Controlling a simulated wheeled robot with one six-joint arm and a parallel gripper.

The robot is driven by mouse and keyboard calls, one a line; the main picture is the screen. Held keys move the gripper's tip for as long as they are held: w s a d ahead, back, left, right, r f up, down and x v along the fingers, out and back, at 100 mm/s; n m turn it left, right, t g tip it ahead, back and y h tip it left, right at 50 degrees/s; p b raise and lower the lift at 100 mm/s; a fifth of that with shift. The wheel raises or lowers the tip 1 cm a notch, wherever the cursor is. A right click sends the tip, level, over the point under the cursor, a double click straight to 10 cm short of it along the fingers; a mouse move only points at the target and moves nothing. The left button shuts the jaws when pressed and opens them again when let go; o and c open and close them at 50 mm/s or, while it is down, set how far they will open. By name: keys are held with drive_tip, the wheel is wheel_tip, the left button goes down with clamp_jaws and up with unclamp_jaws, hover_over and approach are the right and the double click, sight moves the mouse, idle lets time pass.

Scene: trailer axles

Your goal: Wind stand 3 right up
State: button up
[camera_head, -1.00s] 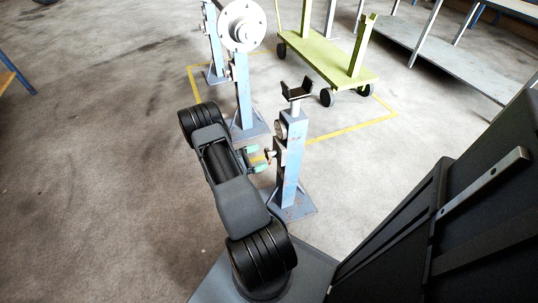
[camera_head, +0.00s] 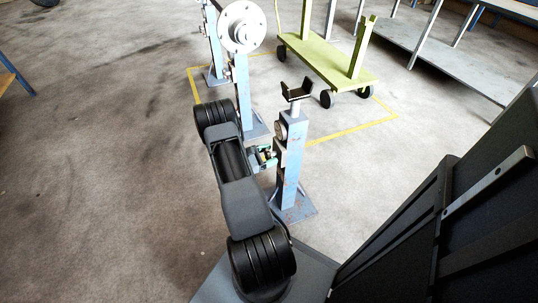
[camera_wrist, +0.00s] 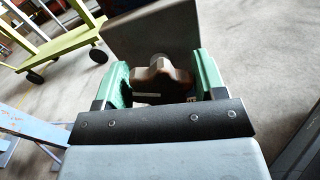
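The nearest blue stand (camera_head: 291,160) is upright, with a black V-shaped cradle (camera_head: 297,91) on a short bright post at its top. It bears no readable number. A brown lobed knob (camera_wrist: 162,80) sits on its side, in front of a grey plate (camera_wrist: 153,34). My gripper (camera_head: 264,157) is at this knob. In the wrist view its two green fingers (camera_wrist: 164,82) lie on either side of the knob, with little or no gap. Whether they press on it I cannot tell. In the head view the knob is mostly hidden by the fingers.
A second blue stand (camera_head: 242,95) carries a round grey hub flange (camera_head: 242,26); a third stand (camera_head: 214,62) is behind it. A grey rack (camera_head: 440,55) is at right. Floor at left is free.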

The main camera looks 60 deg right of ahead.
drive_tip(key=c, duration=0.5)
drive_tip(key=shift+r+n+p, duration=0.15)
drive_tip(key=shift+n+p, duration=0.3)
drive_tip(key=shift+n, duration=0.25)
drive_tip(key=n, duration=0.1)
drive_tip(key=n+p, duration=0.1)
drive_tip(key=n, duration=0.1)
drive_tip(key=shift+f+n, duration=0.2)
drive_tip(key=shift+n, duration=0.1)
drive_tip(key=o, duration=0.9)
drive_tip(key=shift+w, duration=0.1)
drive_tip(key=p+v, duration=0.1)
drive_tip(key=v, duration=1.2)
drive_tip(key=shift+w+a+p, duration=0.25)
drive_tip(key=shift+p, duration=0.15)
